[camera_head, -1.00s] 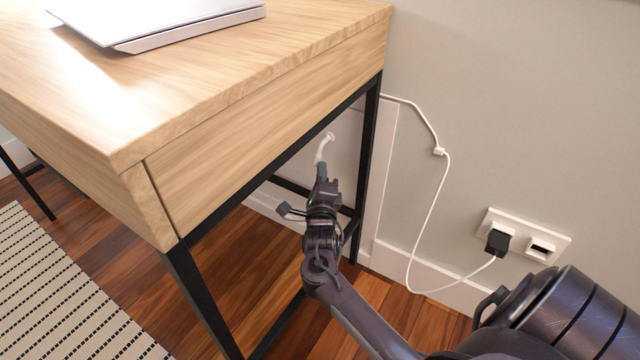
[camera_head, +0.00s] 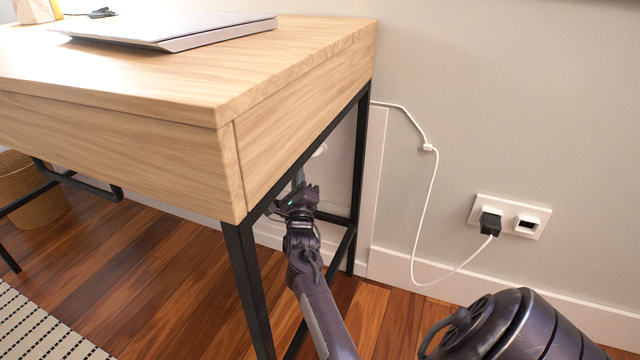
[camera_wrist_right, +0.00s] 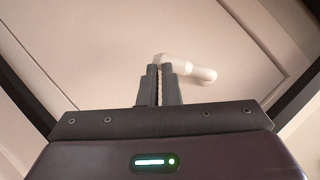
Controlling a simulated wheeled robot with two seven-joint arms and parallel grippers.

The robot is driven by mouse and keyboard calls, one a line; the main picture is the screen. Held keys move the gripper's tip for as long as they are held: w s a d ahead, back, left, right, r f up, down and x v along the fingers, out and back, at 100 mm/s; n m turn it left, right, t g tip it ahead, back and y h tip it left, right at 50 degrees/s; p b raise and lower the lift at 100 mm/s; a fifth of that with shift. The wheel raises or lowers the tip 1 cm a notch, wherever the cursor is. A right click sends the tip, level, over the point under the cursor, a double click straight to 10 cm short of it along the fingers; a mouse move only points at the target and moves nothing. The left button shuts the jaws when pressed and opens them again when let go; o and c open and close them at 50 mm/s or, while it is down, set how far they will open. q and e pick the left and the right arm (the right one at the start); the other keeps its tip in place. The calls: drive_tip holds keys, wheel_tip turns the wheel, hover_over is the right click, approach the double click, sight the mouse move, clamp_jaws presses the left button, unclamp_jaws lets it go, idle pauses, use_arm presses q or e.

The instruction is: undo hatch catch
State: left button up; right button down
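The catch is a white lever on the pale hatch panel (camera_head: 340,165) in the wall under the desk. In the head view only a bit of the catch (camera_head: 320,150) shows below the desk's edge. In the right wrist view the catch (camera_wrist_right: 195,70) lies slantwise, its rounded knob to the right and its narrower end at my fingertips. My right gripper (camera_wrist_right: 160,68) has its fingers close together with a narrow gap, and they appear closed on that end. In the head view my right gripper (camera_head: 298,180) is under the desk, its tips partly hidden. My left gripper is not in view.
The wooden desk (camera_head: 300,95) with black metal legs (camera_head: 248,285) stands close around my right arm. A laptop (camera_head: 170,32) lies on it. A white cable (camera_head: 433,190) runs down the wall to a socket (camera_head: 510,215). A striped rug (camera_head: 40,330) lies at lower left.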

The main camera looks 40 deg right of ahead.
drive_tip(key=shift+w+a+r+m+h, duration=0.25)
drive_tip(key=shift+w+r+m+h, duration=0.4)
drive_tip(key=shift+w+m, duration=0.3)
drive_tip(key=shift+r, duration=0.25)
idle(0.4)
